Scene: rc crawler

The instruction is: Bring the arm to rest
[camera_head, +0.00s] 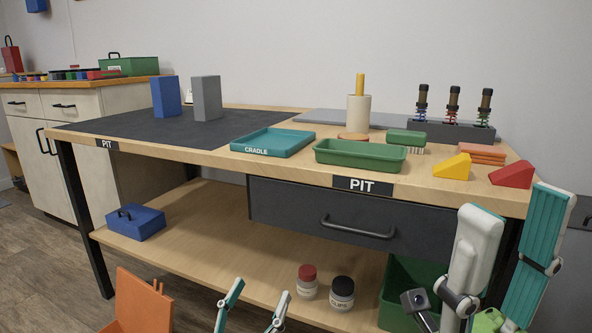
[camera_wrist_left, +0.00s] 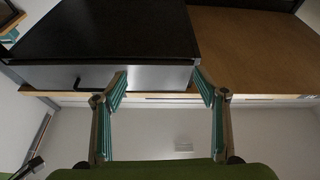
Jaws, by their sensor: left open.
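My left gripper (camera_head: 261,287) is at the bottom of the head view, in front of the workbench's lower shelf (camera_head: 200,225). Its two teal and white fingers stand apart with nothing between them. In the left wrist view the same gripper (camera_wrist_left: 161,82) is open and empty, with a dark drawer front and a handle beyond it. My right gripper (camera_head: 519,197) is large and close at the right of the head view. Its fingers are wide apart, with no object seen held between them. The rest of both arms is mostly out of view.
On the bench stand a teal cradle tray (camera_head: 273,142), a green tray (camera_head: 360,153), a yellow wedge (camera_head: 452,167) and a red wedge (camera_head: 511,175). Below are a drawer handle (camera_head: 358,227), a blue box (camera_head: 136,223), two jars (camera_head: 342,293) and an orange object (camera_head: 142,305).

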